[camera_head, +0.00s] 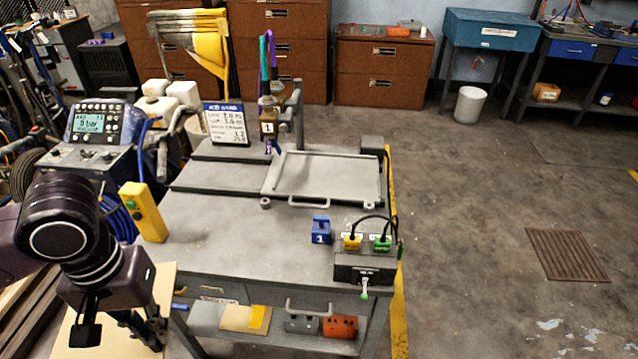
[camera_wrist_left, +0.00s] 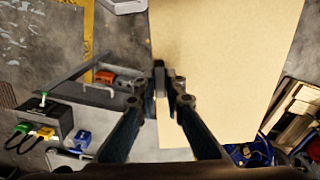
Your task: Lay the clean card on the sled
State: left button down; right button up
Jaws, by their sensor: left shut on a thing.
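The clean card is a large plain tan sheet (camera_head: 112,338) at the lower left of the head view, beside the bench's left front corner. It fills much of the upper middle of the left wrist view (camera_wrist_left: 225,60). My left gripper (camera_head: 158,330) is shut on its edge; the fingers also show in the left wrist view (camera_wrist_left: 168,88). The wrist hides part of the card in the head view. The sled appears to be the flat grey tray (camera_head: 328,178) with a front handle on the bench top; its surface looks bare. My right gripper is not in view.
The grey bench (camera_head: 235,230) carries a yellow button box (camera_head: 148,212), a sign (camera_head: 226,124), a nozzle unit marked 1 (camera_head: 268,125), a blue block (camera_head: 320,230) and a black switch box (camera_head: 364,264). A control console (camera_head: 92,130) stands left.

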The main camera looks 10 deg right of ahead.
aim_at(329, 174)
jog(key=i+z, duration=0.1)
jog(key=z, duration=1.2)
jog(key=i+j+z, duration=0.2)
jog(key=i+j, duration=0.65)
jog(key=j, duration=0.15)
